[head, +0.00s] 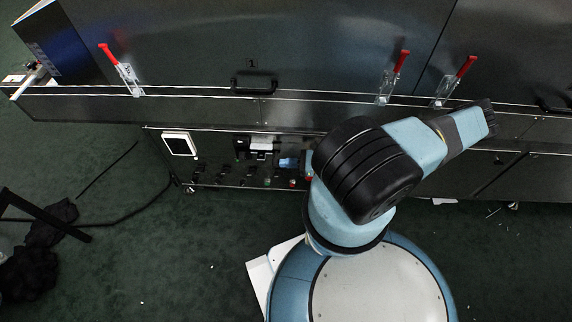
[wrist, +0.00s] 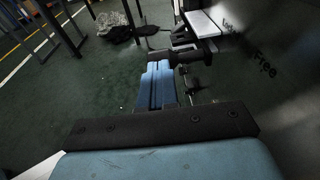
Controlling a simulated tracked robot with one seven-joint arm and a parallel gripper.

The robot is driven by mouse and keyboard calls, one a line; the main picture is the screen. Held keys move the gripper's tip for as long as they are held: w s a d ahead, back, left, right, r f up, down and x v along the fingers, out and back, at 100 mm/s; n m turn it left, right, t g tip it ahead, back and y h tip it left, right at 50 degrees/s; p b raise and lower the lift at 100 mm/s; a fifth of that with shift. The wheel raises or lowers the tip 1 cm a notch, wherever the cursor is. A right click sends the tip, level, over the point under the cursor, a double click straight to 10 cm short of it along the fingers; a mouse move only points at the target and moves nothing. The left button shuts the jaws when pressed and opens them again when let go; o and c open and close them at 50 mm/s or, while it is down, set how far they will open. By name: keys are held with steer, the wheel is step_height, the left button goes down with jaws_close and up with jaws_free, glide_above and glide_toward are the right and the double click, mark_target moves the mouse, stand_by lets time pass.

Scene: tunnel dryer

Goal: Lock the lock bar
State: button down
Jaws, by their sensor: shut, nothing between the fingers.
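Three red-handled latches with clear or metal bases stand along the front ledge of the dark dryer in the head view: a left latch (head: 121,71), a middle latch (head: 393,78) and a right latch (head: 455,82). Their red handles point up and away from the ledge. I cannot tell which part is the lock bar. My gripper (head: 288,163) is low in front of the dryer's lower panel, below the ledge, pointing left and partly hidden by my arm. In the wrist view my gripper (wrist: 160,66) is shut and empty, apart from any latch.
A black handle (head: 254,85) sits mid-panel above the ledge. The lower panel carries a white-framed screen (head: 179,144) and several small controls. A dark bundle and a black stand leg lie on the green floor at left. Open floor lies between them and me.

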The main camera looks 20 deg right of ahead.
steer(key=shift+a, duration=0.4)
steer(key=v, duration=1.4)
steer(key=shift+d, duration=0.4)
steer(key=shift+f, duration=0.1)
